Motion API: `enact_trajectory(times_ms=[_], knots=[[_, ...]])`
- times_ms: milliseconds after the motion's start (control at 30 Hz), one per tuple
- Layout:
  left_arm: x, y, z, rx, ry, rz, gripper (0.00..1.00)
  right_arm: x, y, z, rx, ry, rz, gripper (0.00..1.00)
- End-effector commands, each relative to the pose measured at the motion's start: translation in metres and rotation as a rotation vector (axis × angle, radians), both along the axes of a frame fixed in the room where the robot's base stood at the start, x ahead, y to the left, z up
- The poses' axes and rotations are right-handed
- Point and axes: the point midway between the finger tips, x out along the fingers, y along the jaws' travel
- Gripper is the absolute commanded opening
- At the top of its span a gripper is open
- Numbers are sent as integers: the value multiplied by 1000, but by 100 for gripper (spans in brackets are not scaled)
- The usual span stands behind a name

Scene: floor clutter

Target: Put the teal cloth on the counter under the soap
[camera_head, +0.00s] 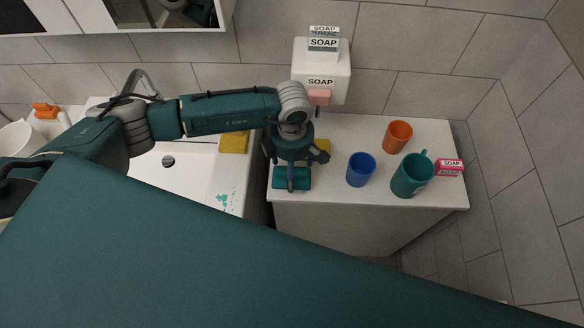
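The teal cloth (303,181) lies flat near the front left edge of the counter (330,203), partly covered by my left gripper (291,186). The gripper points down over the cloth's middle. From above I cannot tell whether its fingers are open or shut, or touch the cloth. A white dispenser marked SOAP (339,69) is on the wall behind the counter, with a pink part (319,97) at its lower front. A box marked SOAP (323,45) sits on top of it. My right gripper is not in view.
A blue cup (361,169), an orange cup (397,137), a teal mug (413,176) and a red-pink box (450,167) stand on the counter's right half. A yellow item (322,146) is beside my gripper. A yellow sponge (233,143) lies by the sink (190,180), which has teal splotches.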

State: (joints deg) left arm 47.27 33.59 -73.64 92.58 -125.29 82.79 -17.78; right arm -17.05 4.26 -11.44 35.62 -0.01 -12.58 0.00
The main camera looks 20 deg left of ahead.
Motion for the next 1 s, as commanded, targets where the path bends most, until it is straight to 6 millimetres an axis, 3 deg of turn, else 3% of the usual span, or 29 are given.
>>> enact_trajectory(times_ms=[167, 533, 567, 633, 1000], knots=[[0, 0, -18, 0, 0, 0, 55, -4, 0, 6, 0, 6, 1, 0], [1, 0, -23, 0, -2, -1, 55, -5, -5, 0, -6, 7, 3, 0], [1, 0, -22, 0, -2, -1, 80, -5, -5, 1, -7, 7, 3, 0], [0, 0, -21, -1, -1, -1, 94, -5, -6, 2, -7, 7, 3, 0], [1, 0, -18, -1, -1, 0, 94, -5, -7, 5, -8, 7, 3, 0]])
